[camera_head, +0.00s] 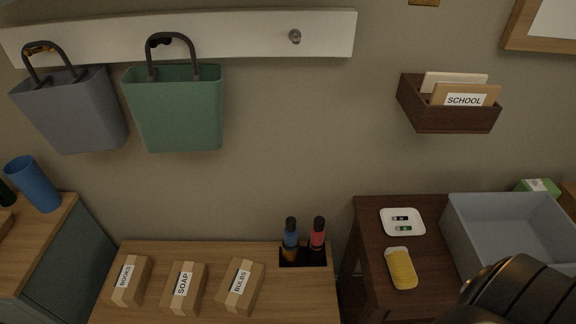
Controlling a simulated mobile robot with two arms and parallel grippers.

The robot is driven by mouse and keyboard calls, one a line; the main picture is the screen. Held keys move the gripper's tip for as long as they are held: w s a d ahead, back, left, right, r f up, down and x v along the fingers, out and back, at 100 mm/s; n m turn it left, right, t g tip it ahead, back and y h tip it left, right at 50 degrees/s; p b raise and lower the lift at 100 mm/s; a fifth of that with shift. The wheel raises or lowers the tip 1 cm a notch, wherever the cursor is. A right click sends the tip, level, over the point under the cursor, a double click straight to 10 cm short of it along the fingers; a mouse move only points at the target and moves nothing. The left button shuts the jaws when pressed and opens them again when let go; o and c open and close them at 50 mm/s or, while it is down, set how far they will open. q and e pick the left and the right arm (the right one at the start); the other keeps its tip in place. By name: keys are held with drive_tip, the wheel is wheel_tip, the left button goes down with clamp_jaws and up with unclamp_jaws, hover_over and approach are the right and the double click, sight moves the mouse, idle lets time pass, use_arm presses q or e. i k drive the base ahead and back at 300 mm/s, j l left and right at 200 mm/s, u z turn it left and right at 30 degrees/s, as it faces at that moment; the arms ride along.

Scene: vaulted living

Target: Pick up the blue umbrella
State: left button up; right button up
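The blue umbrella (290,241) stands upright in a dark holder (289,263) at the back right of the low wooden bench. Its top end is black, and its lower part is hidden in the holder. A red umbrella (317,240) with a black top stands close beside it on the right. A black rounded part at the lower right corner looks like my own arm. Neither gripper shows in this view.
Boxes labelled BOOKS (126,279), SOAP (184,286) and BULBS (240,285) lie on the bench (210,252). A dark side table (374,215) with a grey bin (500,220) stands right. Grey (75,115) and green (178,115) bags hang above.

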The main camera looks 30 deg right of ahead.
sight(290, 230)
drive_tip(key=z, duration=0.95)
drive_tip(key=l+z, duration=0.15)
drive_tip(key=l, duration=0.95)
